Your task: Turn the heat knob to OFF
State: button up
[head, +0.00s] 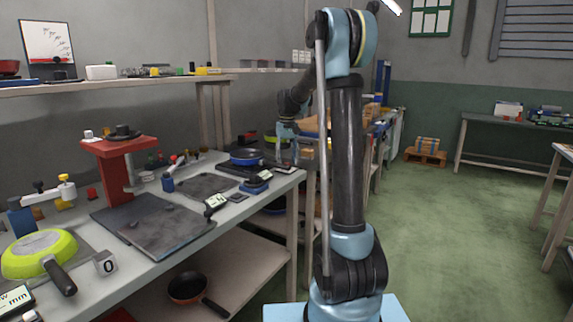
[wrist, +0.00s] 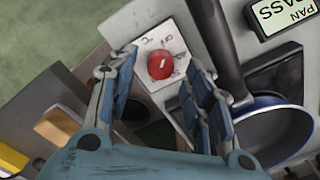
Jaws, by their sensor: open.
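The heat knob (wrist: 160,64) is a round red knob on a pale plate (wrist: 172,35) with printed markings, including what looks like OFF and 400. A short light mark shows on the knob, but the setting it points at is too small to tell. My gripper (wrist: 163,70) is open, with one finger to the left of the knob and the other to the right. I cannot tell whether either finger touches it. In the head view my gripper (head: 286,152) is at the far end of the bench, and the knob cannot be made out there.
A blue pan (wrist: 272,132) with a black handle (wrist: 212,40) lies close to the right finger. A PAN PASS sign (wrist: 285,14) is at the upper right. On the bench (head: 232,207) are a green pan (head: 38,252) and a red stand (head: 115,170).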

notch_tip(320, 180, up, 10)
dwell(0.4)
jog(key=shift+d+f, duration=0.1)
